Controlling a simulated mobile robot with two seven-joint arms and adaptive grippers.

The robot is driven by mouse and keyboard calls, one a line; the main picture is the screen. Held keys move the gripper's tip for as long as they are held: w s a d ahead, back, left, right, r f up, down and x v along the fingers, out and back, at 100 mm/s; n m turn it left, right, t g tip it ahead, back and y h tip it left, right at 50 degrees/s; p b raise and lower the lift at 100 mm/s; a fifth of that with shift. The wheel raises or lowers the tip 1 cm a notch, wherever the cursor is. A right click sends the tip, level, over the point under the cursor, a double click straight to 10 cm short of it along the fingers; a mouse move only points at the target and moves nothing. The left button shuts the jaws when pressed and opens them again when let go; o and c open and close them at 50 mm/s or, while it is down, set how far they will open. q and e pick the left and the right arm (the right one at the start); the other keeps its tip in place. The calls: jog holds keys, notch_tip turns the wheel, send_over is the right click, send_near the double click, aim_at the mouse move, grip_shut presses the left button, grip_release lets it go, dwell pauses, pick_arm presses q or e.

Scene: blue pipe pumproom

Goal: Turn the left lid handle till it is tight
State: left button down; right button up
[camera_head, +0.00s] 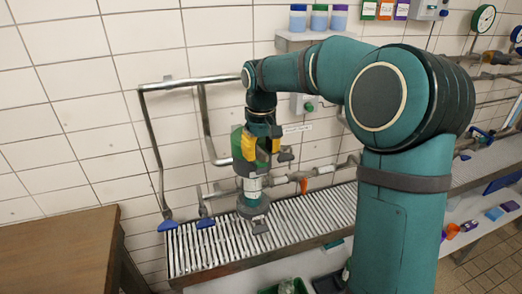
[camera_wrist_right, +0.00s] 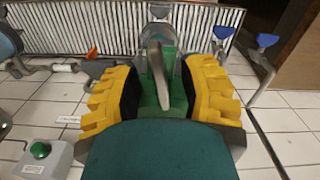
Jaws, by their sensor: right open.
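A filter-like housing stands on the slatted grate (camera_head: 295,222), with a pale body (camera_head: 252,186) and a grey lower part (camera_head: 254,206). Its green top (camera_head: 238,143) is partly hidden by my right gripper (camera_head: 258,147). In the right wrist view the yellow fingers of the right gripper (camera_wrist_right: 160,95) stand apart, one on each side of a grey upright handle (camera_wrist_right: 156,72) on the green part (camera_wrist_right: 173,88). Whether the fingers touch it cannot be told. My left gripper is in neither view.
A metal pipe (camera_head: 190,83) runs along the tiled wall; two blue handles (camera_head: 167,225) (camera_head: 205,222) sit at pipe ends left of the housing. A wooden table (camera_head: 60,255) is at the lower left. A shelf (camera_head: 310,37) with jars is above. An orange-handled valve (camera_head: 303,185) lies right.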

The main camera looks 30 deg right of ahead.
grip_shut()
jog(key=shift+a+m+p, duration=0.1)
jog(key=shift+m+p, duration=0.85)
jog(key=shift+m, duration=0.55)
jog(key=shift+m+p, duration=0.65)
jog(key=shift+m, duration=0.85)
grip_release()
